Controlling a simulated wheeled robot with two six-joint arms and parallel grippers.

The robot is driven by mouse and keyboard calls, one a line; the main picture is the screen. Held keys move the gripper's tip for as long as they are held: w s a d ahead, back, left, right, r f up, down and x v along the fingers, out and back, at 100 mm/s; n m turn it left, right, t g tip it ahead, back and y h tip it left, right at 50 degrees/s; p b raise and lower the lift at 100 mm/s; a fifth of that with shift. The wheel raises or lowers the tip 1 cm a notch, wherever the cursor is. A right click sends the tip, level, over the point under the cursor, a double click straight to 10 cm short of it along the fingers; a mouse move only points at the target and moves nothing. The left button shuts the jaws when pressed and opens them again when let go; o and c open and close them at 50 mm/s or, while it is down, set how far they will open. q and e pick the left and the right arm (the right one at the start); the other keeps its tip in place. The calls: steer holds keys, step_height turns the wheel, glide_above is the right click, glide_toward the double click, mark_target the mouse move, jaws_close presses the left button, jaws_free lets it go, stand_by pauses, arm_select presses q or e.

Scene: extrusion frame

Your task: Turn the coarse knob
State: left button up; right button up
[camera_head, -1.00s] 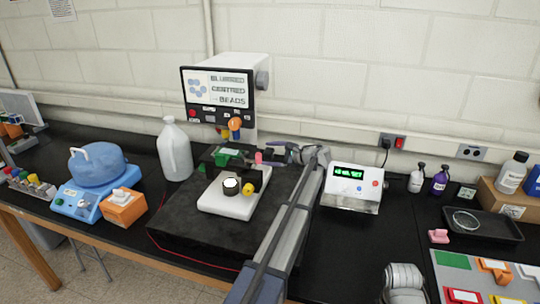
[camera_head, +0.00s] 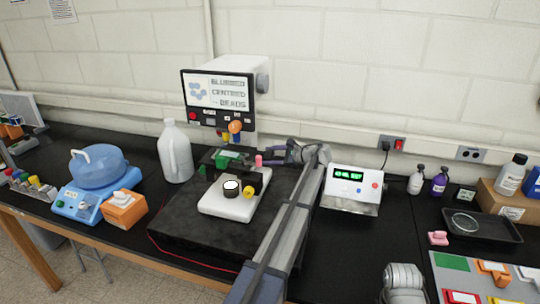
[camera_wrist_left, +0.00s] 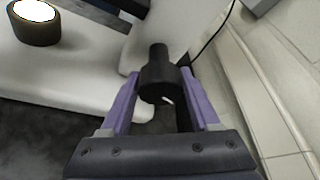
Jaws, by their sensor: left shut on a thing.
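A microscope-like instrument with a white base (camera_head: 214,205) stands on a dark mat. It carries a black ring with a bright white top (camera_head: 231,185), a yellow knob (camera_head: 249,188) and a green piece on its stage (camera_head: 226,157). In the left wrist view a black stepped knob (camera_wrist_left: 158,88) sits between my purple fingers. My left gripper (camera_head: 276,154) reaches in at the instrument's right side. It is shut on this knob (camera_wrist_left: 158,72); the picture shows no label to confirm that it is the coarse one. My right gripper is out of view.
A monitor (camera_head: 216,90) reading "BLURRED CENTRED BEADS" is behind the instrument. A white jug (camera_head: 175,152) and a blue-lidded bath (camera_head: 97,166) stand left. A box with a green readout (camera_head: 350,190) stands right of my arm. A dark tray (camera_head: 488,232) lies farther right.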

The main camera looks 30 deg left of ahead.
mark_target(273, 155)
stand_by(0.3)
arm_select(q)
steer(key=o, duration=1.3)
steer(key=shift+o, duration=0.2)
steer(key=p+v, duration=0.2)
steer(key=v, duration=0.5)
steer(key=shift+d+r, duration=0.15)
steer(key=shift+d, duration=0.2)
